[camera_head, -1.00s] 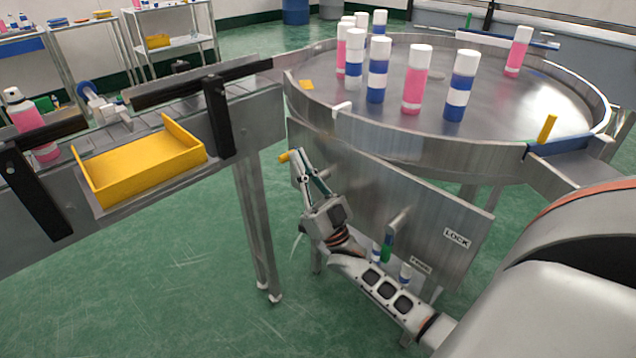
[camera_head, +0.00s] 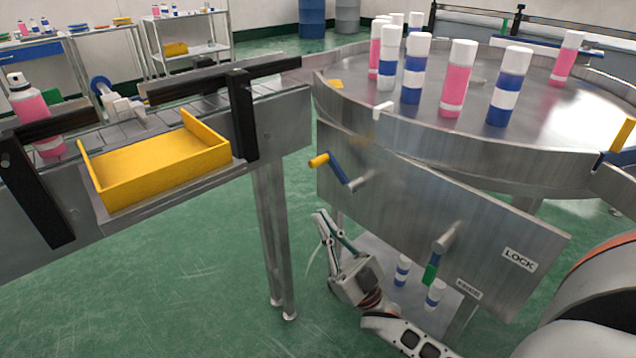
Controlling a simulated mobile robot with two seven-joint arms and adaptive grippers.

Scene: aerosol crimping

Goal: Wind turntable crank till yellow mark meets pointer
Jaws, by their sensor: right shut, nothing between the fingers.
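The crank (camera_head: 335,168) sits on the steel panel under the turntable. Its blue arm slants up and left from the shaft to a yellow knob (camera_head: 318,160). My right gripper (camera_head: 320,214) is shut and empty, below the knob and apart from it. The round steel turntable (camera_head: 450,130) carries several pink and blue cans. A flat yellow mark (camera_head: 336,84) lies at its left edge. A white tab (camera_head: 383,109), perhaps the pointer, sits on the near rim, right of the mark and apart from it. My left gripper is out of view.
A second handle with a green grip (camera_head: 430,274) hangs on the panel near the LOCK label (camera_head: 518,259). Small blue-and-white cans (camera_head: 435,294) stand below. The conveyor with a yellow tray (camera_head: 155,170) is at left. A yellow peg (camera_head: 622,135) stands at right.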

